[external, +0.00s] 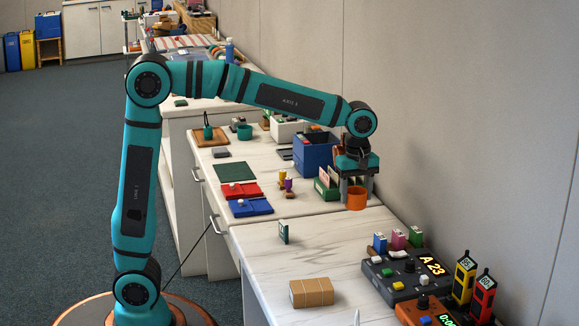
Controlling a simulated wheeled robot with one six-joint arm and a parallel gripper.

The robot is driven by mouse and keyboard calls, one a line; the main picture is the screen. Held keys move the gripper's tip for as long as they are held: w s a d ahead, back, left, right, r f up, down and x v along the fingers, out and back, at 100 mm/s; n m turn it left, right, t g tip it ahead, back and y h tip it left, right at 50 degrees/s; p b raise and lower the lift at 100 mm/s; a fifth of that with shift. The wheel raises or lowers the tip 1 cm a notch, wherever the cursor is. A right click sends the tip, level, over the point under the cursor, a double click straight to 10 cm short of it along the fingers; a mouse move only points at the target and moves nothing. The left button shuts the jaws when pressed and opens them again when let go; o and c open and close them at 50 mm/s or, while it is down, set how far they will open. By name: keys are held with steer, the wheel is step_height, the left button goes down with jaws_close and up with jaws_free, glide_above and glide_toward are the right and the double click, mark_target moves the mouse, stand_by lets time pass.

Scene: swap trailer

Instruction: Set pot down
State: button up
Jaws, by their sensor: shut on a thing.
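A small orange pot (356,200) is at the lower end of my gripper (356,188), which points straight down and is shut on it. The pot looks upright. It is near the back right corner of the middle counter, close to the wall. I cannot tell whether its base touches the counter top or hangs just above it. The pot's upper part is partly hidden by the fingers.
A green box with cards (325,188) and a blue bin (315,152) stand close left of my gripper. Red (242,191) and blue (250,207) trays lie nearer the front edge. A brown box (311,292) lies on the near counter, which has free room around it.

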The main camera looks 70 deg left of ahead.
steer(key=shift+f, duration=4.15)
steer(key=shift+f, duration=0.15)
steer(key=o, duration=1)
step_height(320, 180, up, 12)
steer(key=shift+r, duration=0.15)
